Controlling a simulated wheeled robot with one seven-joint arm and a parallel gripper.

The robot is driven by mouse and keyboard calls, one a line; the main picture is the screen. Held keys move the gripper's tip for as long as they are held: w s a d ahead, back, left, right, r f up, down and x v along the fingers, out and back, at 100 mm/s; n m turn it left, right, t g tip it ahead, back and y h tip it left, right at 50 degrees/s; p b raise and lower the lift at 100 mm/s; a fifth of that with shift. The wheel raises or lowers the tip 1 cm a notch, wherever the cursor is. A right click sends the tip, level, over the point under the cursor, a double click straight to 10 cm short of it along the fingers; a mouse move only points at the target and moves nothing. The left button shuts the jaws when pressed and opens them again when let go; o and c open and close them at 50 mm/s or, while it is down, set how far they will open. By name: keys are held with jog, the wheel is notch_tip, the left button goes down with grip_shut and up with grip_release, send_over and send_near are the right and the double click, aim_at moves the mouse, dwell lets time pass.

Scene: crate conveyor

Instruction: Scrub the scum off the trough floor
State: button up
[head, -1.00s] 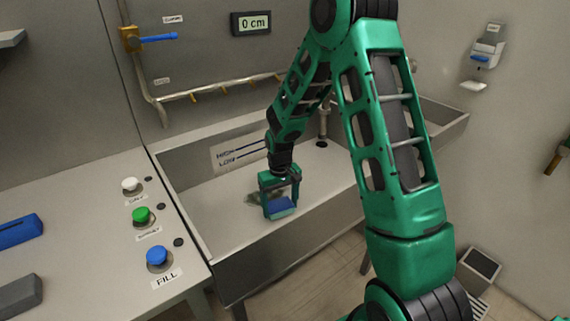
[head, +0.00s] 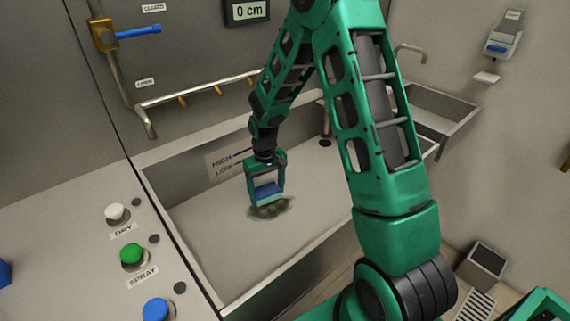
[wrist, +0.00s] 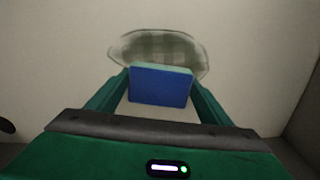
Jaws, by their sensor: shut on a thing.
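My gripper (head: 265,188) is shut on a blue block-like scrubber (head: 267,189) with a greenish edge, inside the trough (head: 317,215). The scrubber (wrist: 160,86) also shows between the fingers in the wrist view. A dark greenish scum patch (head: 271,209) lies on the trough floor right by the scrubber. In the wrist view the patch (wrist: 160,48) is a blurry checkered oval just beyond the scrubber, partly hidden by it. I cannot tell whether the scrubber touches the floor.
A display (head: 247,11) on the back wall reads 0 cm. White, green (head: 132,255) and blue buttons sit on the left counter. A blue-handled valve (head: 137,31) and pipe are on the back wall. A small basin (head: 436,112) stands to the right. The trough floor around the patch is clear.

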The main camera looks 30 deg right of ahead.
jog(key=shift+w, duration=0.35)
